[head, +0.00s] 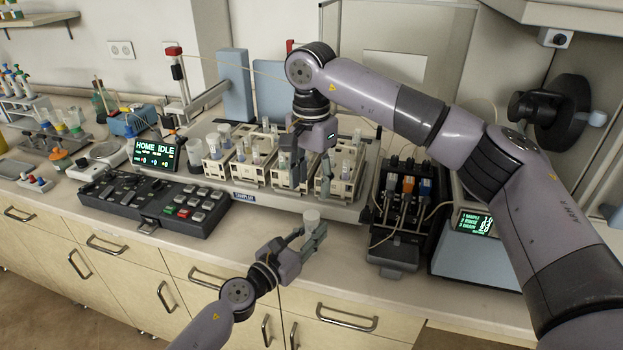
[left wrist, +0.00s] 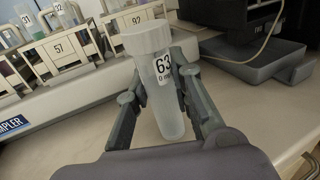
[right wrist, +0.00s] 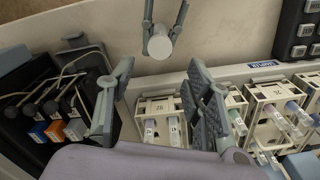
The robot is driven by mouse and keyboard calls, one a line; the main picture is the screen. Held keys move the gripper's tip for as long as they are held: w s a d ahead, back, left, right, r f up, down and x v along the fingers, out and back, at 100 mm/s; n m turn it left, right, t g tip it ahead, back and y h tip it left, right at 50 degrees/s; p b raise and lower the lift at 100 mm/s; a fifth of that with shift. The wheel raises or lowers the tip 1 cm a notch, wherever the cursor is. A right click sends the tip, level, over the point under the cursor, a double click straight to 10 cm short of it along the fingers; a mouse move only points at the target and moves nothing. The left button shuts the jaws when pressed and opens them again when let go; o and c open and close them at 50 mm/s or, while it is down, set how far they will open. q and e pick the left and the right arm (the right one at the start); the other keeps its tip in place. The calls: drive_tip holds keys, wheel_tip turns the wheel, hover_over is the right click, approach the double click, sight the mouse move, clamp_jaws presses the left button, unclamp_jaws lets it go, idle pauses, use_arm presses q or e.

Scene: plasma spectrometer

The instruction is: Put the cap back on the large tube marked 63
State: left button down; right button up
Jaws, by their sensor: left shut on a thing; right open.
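The large tube marked 63 (left wrist: 168,105) stands upright, slightly tilted in the left wrist view, in my left gripper (left wrist: 160,85). A wider whitish cap (left wrist: 147,38) sits on its top; how firmly it is seated I cannot tell. The cap also shows in the head view (head: 311,215) and from above in the right wrist view (right wrist: 160,46). My left gripper (head: 309,236) is shut on the tube, in front of the sampler's edge. My right gripper (head: 306,172) is open and empty, above and behind the tube, over the front of the racks. Its fingers (right wrist: 160,72) frame the view near the cap.
Racks with several small tubes (head: 250,172) stand on the sampler tray (head: 262,200) behind the tube. A black pump unit (head: 395,235) with cables stands to the right. A control panel (head: 150,205) lies to the left. The bench front (head: 350,265) is mostly clear.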

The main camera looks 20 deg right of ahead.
sight(311, 215)
wheel_tip(311, 215, down, 8)
drive_tip(key=shift+f, duration=0.1)
idle(0.4)
clamp_jaws()
idle(0.6)
